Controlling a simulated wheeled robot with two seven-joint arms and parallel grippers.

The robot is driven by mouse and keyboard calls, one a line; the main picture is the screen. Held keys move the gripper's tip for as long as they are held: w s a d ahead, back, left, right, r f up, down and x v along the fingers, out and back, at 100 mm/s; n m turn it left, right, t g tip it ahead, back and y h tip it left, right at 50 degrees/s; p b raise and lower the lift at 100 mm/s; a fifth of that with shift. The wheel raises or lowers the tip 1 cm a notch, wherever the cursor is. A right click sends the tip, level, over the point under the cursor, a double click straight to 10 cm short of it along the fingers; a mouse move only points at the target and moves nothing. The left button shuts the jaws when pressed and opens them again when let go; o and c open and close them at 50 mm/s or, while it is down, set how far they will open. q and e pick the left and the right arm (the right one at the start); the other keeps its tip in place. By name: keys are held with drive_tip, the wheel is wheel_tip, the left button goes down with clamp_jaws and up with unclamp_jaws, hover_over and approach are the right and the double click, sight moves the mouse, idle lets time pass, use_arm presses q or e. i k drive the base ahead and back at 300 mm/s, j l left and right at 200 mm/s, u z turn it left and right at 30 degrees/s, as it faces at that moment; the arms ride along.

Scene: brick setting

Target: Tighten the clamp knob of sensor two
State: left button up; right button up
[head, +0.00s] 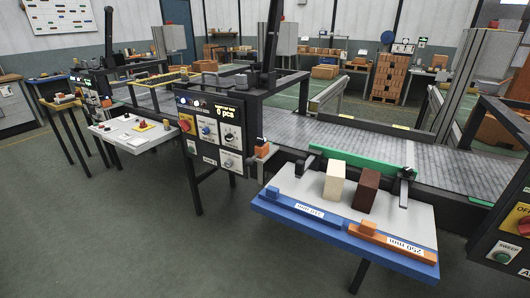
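Neither of my grippers is in view. A small black clamp bracket (406,187) stands at the right back of the white table, by the conveyor's near edge. A second black bracket (301,167) stands at the left back of the same table. Both look like sensor mounts, but I cannot read which is sensor two. Their clamp knobs are too small to make out, and I cannot tell whether they are tight or loose.
The white table (290,186) holds a cream block (333,182), a dark brown block (368,190), a blue bar (294,205) and an orange bar (388,241) labelled 250 mm. Behind it run a green rail (362,161) and the conveyor (445,165). A control panel (216,130) stands left. Floor at front left is clear.

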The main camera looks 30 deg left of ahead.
sight(259, 141)
drive_tip(key=i+j+z, duration=0.15)
drive_tip(key=j, duration=0.2)
drive_tip(key=i+j+z, duration=0.15)
drive_tip(key=j, duration=0.25)
drive_tip(key=i+j+z, duration=0.15)
drive_tip(key=j, duration=0.2)
drive_tip(key=j+z, duration=0.15)
drive_tip(key=j, duration=0.25)
